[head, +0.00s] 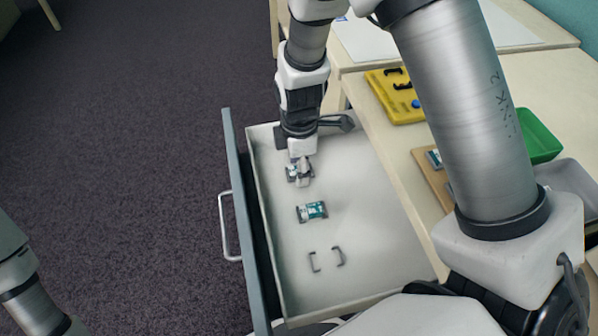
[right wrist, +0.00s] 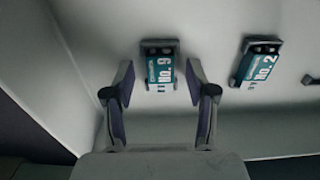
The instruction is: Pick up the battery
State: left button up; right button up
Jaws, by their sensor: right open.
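A teal battery marked "No. 9" (right wrist: 159,70) sits in a dark holder on the drawer floor. In the right wrist view it lies between the tips of my open right gripper (right wrist: 158,82), with a gap on each side. In the head view this gripper (head: 300,176) reaches down into the drawer and hides most of that battery. A second teal battery, "No. 2" (right wrist: 256,66), lies apart in its own holder to the right; it also shows in the head view (head: 314,211). My left arm shows at the lower left, its gripper out of frame.
The open drawer (head: 375,255) has a raised front panel with a handle (head: 226,228). A pair of empty dark clips (head: 327,258) is on its floor. On the table are a yellow tray (head: 380,82), a green bin (head: 540,138) and a brown board (head: 425,163).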

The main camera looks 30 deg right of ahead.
jog(key=shift+r, duration=0.1)
grip_shut()
